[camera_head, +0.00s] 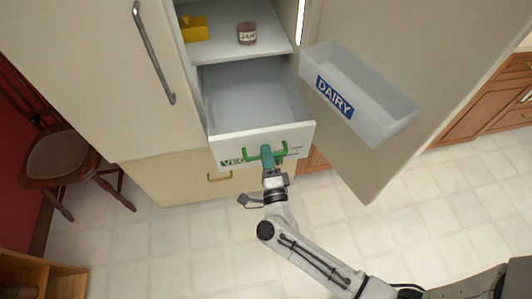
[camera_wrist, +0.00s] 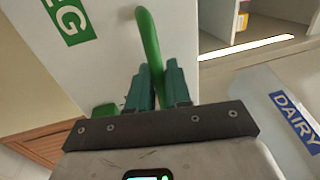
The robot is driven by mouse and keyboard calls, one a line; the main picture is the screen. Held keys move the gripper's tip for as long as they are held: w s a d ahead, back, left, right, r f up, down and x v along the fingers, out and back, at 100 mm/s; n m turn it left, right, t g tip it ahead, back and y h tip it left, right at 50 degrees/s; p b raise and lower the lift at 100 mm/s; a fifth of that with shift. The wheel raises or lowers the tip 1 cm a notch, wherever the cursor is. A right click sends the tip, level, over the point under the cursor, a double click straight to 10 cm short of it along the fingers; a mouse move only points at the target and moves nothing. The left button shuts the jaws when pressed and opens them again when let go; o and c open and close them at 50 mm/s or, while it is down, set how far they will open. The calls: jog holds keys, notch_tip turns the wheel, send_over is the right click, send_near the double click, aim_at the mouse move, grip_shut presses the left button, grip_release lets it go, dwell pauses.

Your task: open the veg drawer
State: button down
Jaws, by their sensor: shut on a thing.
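The veg drawer (camera_head: 232,147) is a pale box with a green "VEG" label, at the bottom of the open fridge. It stands pulled out from the cabinet, and its empty inside shows from above. Its green handle (camera_head: 282,151) is on the front face. My gripper (camera_head: 266,152) is shut on the handle from the front. In the wrist view the teal fingers (camera_wrist: 158,82) are on either side of the green handle bar (camera_wrist: 149,40), and part of the bar is hidden behind them.
The fridge door (camera_head: 385,160) stands open on the right, with a "DAIRY" bin (camera_head: 375,118) on its inside. A jam jar (camera_head: 247,33) and a yellow item (camera_head: 194,29) sit on the shelf above. A wooden chair (camera_head: 62,160) stands at the left. The tiled floor in front is clear.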

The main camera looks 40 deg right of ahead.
jog(key=c, duration=1.3)
grip_release()
jog(key=shift+o, duration=0.2)
jog(key=b+v, duration=0.2)
jog(key=v, duration=0.9)
jog(key=shift+w, duration=0.15)
jog(key=w+a+n+g+y, duration=0.4)
jog(key=a+n+y, duration=0.6)
jog(key=n+y, duration=0.75)
jog(key=s+d+n+g+h, duration=0.3)
jog(key=s+d+g, duration=0.3)
jog(key=s, duration=0.2)
jog(key=s+d+n+g+h, duration=0.3)
jog(key=s+d+n+g, duration=0.1)
jog(key=s, duration=0.5)
jog(key=shift+d+g, duration=0.9)
jog(key=shift+d, duration=0.15)
